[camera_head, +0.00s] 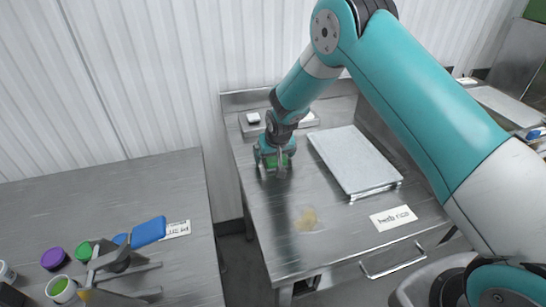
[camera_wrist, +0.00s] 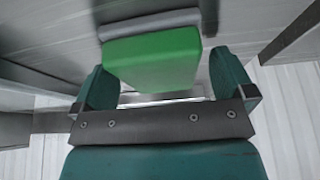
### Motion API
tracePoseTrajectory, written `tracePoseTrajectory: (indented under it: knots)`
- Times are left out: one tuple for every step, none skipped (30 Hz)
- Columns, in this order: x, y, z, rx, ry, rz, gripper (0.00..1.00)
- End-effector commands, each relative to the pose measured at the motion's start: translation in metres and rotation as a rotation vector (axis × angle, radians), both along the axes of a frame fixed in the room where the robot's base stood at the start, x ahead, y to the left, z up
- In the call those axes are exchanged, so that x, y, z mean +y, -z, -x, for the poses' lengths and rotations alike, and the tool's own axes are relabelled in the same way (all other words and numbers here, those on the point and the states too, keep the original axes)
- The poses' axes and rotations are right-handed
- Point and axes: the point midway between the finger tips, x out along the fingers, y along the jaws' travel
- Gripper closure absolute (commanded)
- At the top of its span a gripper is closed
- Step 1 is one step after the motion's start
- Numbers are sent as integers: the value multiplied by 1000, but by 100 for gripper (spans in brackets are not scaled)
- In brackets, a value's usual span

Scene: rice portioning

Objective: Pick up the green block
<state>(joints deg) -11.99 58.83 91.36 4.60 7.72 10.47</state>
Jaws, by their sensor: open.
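The green block (camera_wrist: 152,58) lies between the two fingers of my gripper (camera_wrist: 160,72) in the wrist view, with a gap visible on the right side. My gripper is open around the block. In the head view, my gripper (camera_head: 275,163) is low over the left part of the steel table (camera_head: 270,222), and the green block (camera_head: 282,160) shows partly between its fingers. The fingers hide the rest of the block there.
A grey bar (camera_wrist: 150,22) lies right beside the block. A flat metal tray (camera_head: 355,160) and a "herb rice" label (camera_head: 393,217) are to the right. A white item (camera_head: 253,118) stands behind. The left table (camera_head: 100,205) holds a blue object (camera_head: 148,231) and a purple lid (camera_head: 53,258).

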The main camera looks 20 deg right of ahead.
Motion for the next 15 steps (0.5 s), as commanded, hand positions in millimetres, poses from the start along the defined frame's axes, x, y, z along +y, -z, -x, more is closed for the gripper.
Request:
tracePoseTrajectory:
  knots:
    - [0,1,0,0,0,0,0]
    - [0,1,0,0,0,0,0]
    - [0,1,0,0,0,0,0]
    - [0,2,0,0,0,0,0]
    - [0,2,0,0,0,0,0]
    - [0,3,0,0,0,0,0]
    - [0,3,0,0,0,0,0]
    - [0,3,0,0,0,0,0]
    - [0,4,0,0,0,0,0]
    - [0,4,0,0,0,0,0]
    - [0,4,0,0,0,0,2]
    - [0,3,0,0,0,0,12]
    - [0,3,0,0,0,0,18]
    - [0,3,0,0,0,0,25]
    - [0,3,0,0,0,0,34]
